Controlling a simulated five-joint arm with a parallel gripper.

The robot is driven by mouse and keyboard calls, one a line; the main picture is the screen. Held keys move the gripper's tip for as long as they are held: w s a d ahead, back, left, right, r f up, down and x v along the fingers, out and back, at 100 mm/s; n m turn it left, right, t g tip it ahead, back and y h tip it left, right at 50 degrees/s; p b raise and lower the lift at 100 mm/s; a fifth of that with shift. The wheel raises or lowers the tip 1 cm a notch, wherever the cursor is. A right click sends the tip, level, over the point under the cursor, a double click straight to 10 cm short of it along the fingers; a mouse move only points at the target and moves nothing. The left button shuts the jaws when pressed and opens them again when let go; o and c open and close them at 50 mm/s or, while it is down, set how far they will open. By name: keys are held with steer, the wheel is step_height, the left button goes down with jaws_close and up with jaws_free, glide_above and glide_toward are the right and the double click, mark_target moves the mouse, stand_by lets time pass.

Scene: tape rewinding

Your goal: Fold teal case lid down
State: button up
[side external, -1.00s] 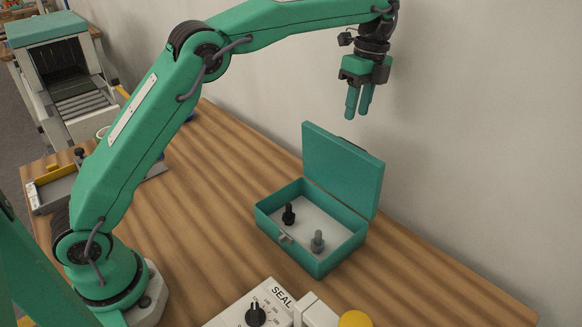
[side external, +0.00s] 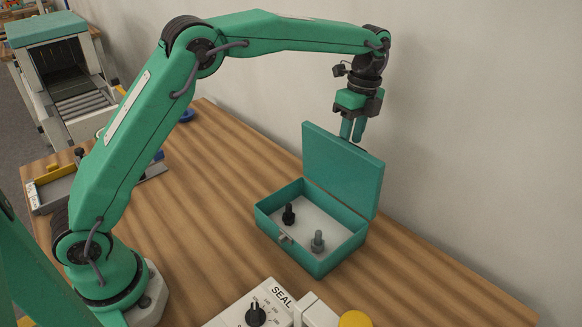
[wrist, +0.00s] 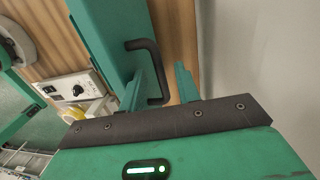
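The teal case (side external: 318,262) sits on the wooden bench with its lid (side external: 340,172) standing up at the back. Inside are a black peg (side external: 289,214) and a grey peg (side external: 318,241). My gripper (side external: 351,138) points down at the lid's top edge, its fingertips partly hidden behind it. In the wrist view my gripper (wrist: 160,78) has its fingers apart. The lid (wrist: 108,35) lies at upper left, with its black handle (wrist: 155,60) reaching into the gap between the fingers. I cannot tell whether the fingers touch the handle.
A pale wall (side external: 480,130) rises close behind the lid. A white sealer (side external: 262,306) with a black knob and a yellow button stands in front of the case. A grey tray (side external: 60,190) lies at the left.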

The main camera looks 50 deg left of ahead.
jaws_close()
